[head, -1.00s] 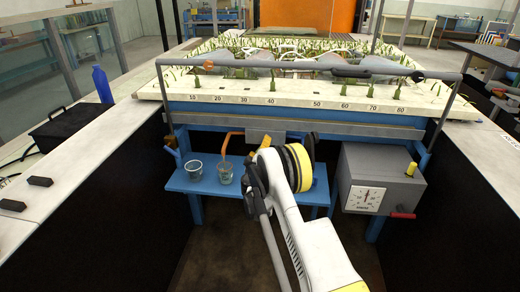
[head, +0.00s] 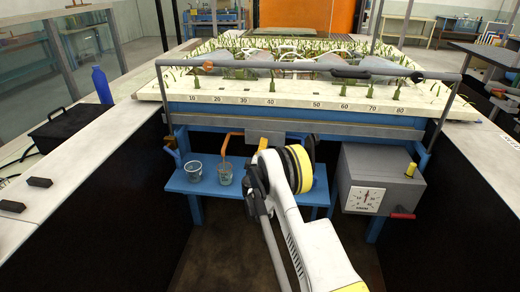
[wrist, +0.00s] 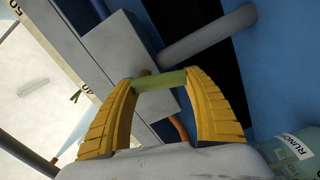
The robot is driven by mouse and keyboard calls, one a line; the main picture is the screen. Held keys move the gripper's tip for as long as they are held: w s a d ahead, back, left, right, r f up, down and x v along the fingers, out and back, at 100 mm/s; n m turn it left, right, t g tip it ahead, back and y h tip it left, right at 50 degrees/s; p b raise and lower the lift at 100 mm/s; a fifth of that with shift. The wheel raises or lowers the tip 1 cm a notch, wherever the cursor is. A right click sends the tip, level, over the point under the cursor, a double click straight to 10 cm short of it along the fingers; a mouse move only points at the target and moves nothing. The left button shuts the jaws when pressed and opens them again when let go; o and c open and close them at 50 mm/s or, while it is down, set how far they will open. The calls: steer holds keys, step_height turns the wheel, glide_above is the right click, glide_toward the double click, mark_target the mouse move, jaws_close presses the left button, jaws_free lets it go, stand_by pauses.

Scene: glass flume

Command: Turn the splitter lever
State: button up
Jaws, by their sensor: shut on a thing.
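In the wrist view, my gripper (wrist: 160,88) has its two yellow fingers at both ends of a short yellow-green bar (wrist: 160,80), shut on it. The bar, seemingly the splitter lever's handle, lies in front of a grey box (wrist: 130,62). This box also shows in the head view (head: 264,136), under the flume's front edge. An orange pipe (head: 228,139) bends down from its left toward a glass beaker. A blue spout (head: 173,155) is further left.
A grey gauge box (head: 383,165) with a red handle (head: 402,214) is right of my arm. Dark panels close both sides.

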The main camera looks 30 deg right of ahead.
steer(key=shift+s+d+f+n, duration=0.1)
steer(key=shift+d+n, duration=0.05)
steer(key=shift+n, duration=0.7)
steer(key=shift+s+d+f+n, duration=0.1)
steer(key=shift+n, duration=0.75)
steer(key=o, duration=1.2)
steer(key=shift+s, duration=0.1)
steer(key=v, duration=1.2)
